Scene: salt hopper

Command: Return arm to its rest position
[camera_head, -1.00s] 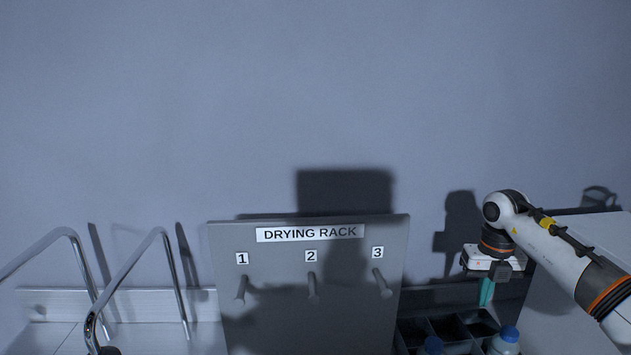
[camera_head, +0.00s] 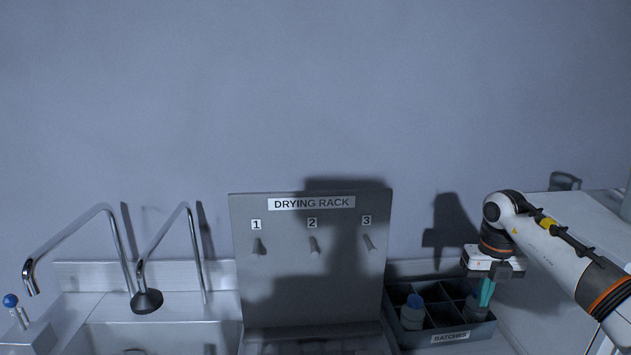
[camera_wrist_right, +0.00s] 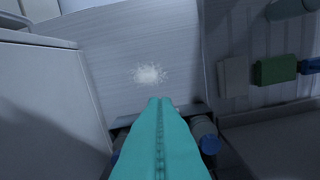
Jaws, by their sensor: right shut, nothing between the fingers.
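My right arm (camera_head: 560,250) comes in from the right in the head view. Its gripper (camera_head: 486,292) has teal fingers pointing down, shut with nothing between them. It hangs above or in front of the right end of the batches bin; the exact gap is hard to tell. In the right wrist view the teal fingers (camera_wrist_right: 160,130) lie together in the middle. My left gripper is not in view.
The drying rack (camera_head: 262,300) with three empty pegs stands at the centre. A batches bin (camera_head: 450,338) holds blue-capped bottles (camera_head: 412,312). A sink with two taps (camera_head: 190,225) is at left. White powder (camera_wrist_right: 150,74) lies on a surface in the wrist view.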

